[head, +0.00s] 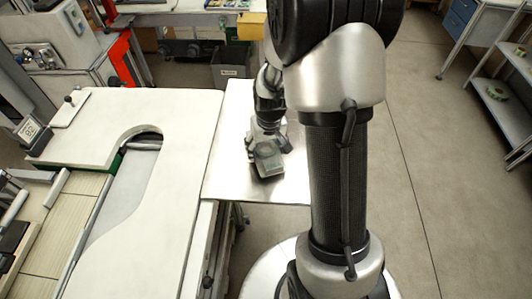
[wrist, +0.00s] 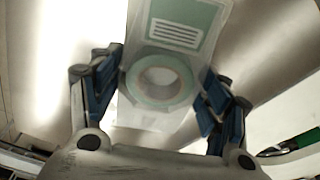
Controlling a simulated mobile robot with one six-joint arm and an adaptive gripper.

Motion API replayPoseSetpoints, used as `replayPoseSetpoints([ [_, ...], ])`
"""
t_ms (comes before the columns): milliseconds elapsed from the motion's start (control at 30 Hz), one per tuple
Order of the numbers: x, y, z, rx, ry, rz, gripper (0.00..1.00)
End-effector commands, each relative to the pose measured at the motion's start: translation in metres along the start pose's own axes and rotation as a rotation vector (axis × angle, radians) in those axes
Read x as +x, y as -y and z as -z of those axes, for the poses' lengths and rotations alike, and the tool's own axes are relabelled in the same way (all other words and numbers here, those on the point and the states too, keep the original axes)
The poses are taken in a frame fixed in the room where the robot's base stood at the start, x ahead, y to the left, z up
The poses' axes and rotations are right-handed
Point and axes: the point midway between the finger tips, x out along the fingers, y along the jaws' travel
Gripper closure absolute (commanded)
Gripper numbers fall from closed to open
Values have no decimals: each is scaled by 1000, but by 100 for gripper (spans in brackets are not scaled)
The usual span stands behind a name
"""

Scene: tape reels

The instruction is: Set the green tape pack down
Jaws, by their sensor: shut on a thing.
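The green tape pack (head: 268,168) is a clear flat bag with a green label and a pale green tape ring, seen clearly in the wrist view (wrist: 180,28). My gripper (head: 266,149) is shut on it, with blue-padded fingers (wrist: 159,88) on either side of the ring. The pack is over the bare metal side table (head: 290,188), at its middle. I cannot tell whether its underside touches the metal. My arm hides the table's right part in the head view.
A white worktop (head: 185,130) with a curved cut-out adjoins the metal table on the left. A grey bin (head: 229,74) stands behind it. A shelf with green reels (head: 497,94) is at the far right. The metal around the pack looks clear.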

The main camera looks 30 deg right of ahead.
Motion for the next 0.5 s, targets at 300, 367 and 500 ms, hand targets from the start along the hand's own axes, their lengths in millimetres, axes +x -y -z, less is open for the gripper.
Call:
replayPoseSetpoints([
  [300, 23, 0, -4, -1, -1, 0, 59],
  [367, 23, 0, -4, -1, 0, 0, 59],
  [500, 27, 0, -4, -1, 0, 0, 59],
])
